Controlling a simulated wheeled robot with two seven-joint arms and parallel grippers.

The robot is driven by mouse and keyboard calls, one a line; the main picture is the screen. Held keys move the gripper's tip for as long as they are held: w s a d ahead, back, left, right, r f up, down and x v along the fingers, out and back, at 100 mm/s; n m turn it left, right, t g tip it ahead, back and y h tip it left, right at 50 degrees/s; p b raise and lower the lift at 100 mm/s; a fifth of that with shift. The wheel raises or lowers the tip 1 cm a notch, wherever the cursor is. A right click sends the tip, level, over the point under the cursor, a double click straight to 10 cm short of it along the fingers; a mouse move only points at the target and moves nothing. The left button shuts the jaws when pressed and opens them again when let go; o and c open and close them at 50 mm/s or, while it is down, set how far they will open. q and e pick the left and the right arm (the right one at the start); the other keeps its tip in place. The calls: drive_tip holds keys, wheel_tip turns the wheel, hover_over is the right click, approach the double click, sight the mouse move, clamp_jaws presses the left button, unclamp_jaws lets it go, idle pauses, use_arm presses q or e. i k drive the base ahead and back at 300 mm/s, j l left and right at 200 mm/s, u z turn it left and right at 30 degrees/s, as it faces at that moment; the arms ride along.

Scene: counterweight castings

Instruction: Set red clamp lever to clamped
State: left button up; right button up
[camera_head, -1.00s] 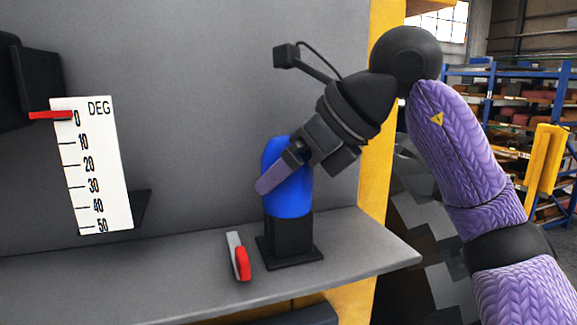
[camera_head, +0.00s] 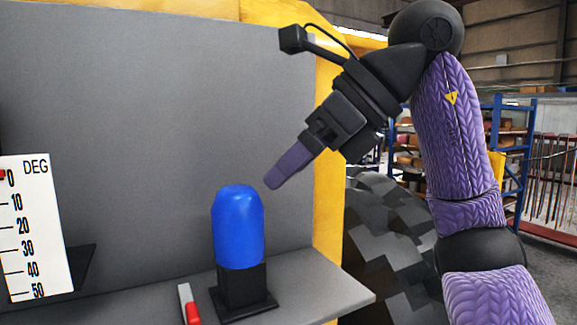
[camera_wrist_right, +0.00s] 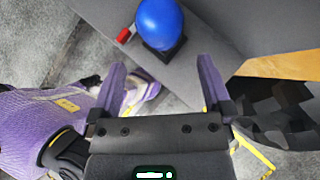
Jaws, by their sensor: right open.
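The clamp lever (camera_head: 189,305) is a small grey piece with a red grip, low on the grey shelf and partly cut off by the bottom edge. Its red end also shows in the right wrist view (camera_wrist_right: 124,35). Just right of it stands a blue rounded handle (camera_head: 238,228) on a black base; it also shows in the right wrist view (camera_wrist_right: 158,22). My right gripper (camera_head: 275,180) is open and empty, above and to the right of the blue handle, apart from it. In the right wrist view its two purple fingers (camera_wrist_right: 160,66) are spread wide. My left gripper is not visible.
A white degree scale (camera_head: 35,225) with a red pointer (camera_head: 3,174) is at the left. A grey panel (camera_head: 140,120) rises behind the shelf (camera_head: 320,285). A dark wheel-like shape (camera_head: 385,235) lies right of the shelf. Storage racks (camera_head: 500,150) stand behind.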

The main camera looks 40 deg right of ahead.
sight(190, 311)
drive_tip(key=k+l, duration=0.8)
drive_tip(key=k, duration=0.05)
